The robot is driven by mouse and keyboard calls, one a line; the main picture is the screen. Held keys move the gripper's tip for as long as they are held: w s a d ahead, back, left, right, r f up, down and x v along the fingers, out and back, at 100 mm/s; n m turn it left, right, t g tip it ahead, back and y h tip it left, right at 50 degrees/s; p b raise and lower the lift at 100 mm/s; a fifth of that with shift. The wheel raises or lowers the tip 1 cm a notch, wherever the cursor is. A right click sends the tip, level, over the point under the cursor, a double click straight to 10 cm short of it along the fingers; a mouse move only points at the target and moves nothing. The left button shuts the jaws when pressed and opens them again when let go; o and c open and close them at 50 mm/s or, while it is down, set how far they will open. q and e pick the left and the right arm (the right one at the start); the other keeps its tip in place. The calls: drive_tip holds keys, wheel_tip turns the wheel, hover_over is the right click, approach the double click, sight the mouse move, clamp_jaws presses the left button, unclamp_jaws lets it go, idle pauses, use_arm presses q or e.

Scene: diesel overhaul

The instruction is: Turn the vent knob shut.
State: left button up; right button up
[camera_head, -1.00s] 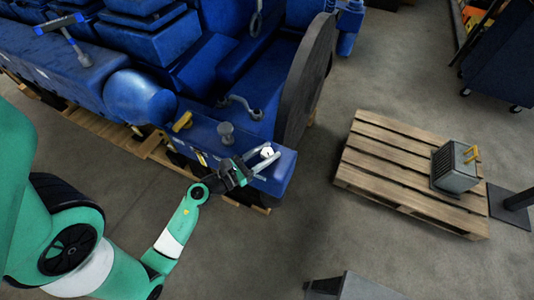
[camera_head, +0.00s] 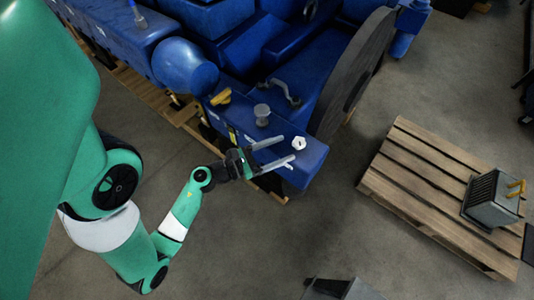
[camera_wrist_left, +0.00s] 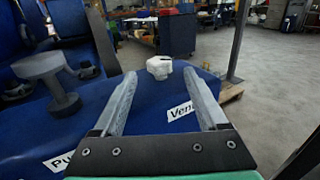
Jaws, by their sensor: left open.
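The vent knob is a small white faceted knob (camera_head: 299,143) on top of the blue engine's front end. It also shows in the left wrist view (camera_wrist_left: 159,67), beside a white label whose visible letters read "Ven" (camera_wrist_left: 180,111). My left gripper (camera_head: 287,150) is open and empty. Its two fingers reach over the blue surface toward the knob, and in the left wrist view (camera_wrist_left: 160,76) the knob stands between and just beyond the fingertips. I cannot tell whether a finger touches it. My right gripper is not in view.
A grey round-topped knob (camera_head: 262,114) and a yellow handle (camera_head: 221,97) stand left of the vent knob. A large dark wheel (camera_head: 350,75) rises behind it. A wooden pallet (camera_head: 425,185) carries a grey box (camera_head: 490,200). The floor between engine and pallet is clear.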

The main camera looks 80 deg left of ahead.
use_arm(q)
drive_tip(key=shift+v, duration=2.65)
